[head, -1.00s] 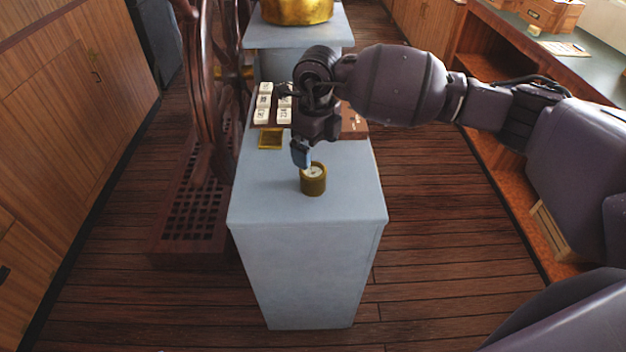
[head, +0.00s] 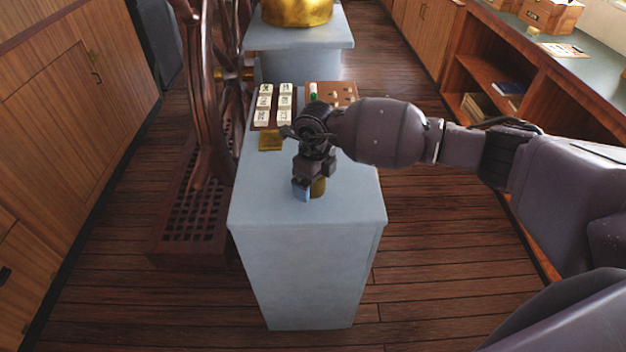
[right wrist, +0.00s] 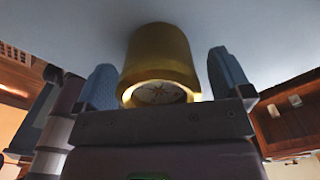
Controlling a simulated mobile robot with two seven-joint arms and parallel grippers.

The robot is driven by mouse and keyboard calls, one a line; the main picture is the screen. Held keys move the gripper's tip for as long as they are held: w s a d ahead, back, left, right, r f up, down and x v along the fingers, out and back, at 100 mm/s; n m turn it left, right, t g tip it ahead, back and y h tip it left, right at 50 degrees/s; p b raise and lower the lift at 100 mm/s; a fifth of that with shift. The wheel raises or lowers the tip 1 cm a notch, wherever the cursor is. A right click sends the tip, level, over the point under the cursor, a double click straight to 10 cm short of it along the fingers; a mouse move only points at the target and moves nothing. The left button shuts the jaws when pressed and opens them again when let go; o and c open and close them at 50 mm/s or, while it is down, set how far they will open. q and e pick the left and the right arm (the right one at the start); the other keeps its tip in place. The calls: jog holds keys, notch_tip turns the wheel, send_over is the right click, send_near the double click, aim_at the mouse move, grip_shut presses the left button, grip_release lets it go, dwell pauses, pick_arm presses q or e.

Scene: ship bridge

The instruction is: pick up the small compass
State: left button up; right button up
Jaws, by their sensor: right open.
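The small compass (head: 318,187) is a short brass cylinder standing on the pale grey pedestal (head: 305,250). My right gripper (head: 308,189) is down at the compass and hides most of it in the head view. In the right wrist view the compass (right wrist: 160,58) lies between the two blue finger pads of my right gripper (right wrist: 165,80), its white dial facing the palm. The gripper is open, with a gap visible on both sides of the compass. My left gripper is in neither view.
Behind the compass on the pedestal are a board of white lettered tiles (head: 273,104), a small brass tray (head: 270,141) and a brown board with pegs (head: 332,93). A wooden ship's wheel (head: 205,90) stands close on the left. The pedestal's front top is clear.

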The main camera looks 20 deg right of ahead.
jog(key=shift+c, duration=0.5)
jog(key=c, duration=1)
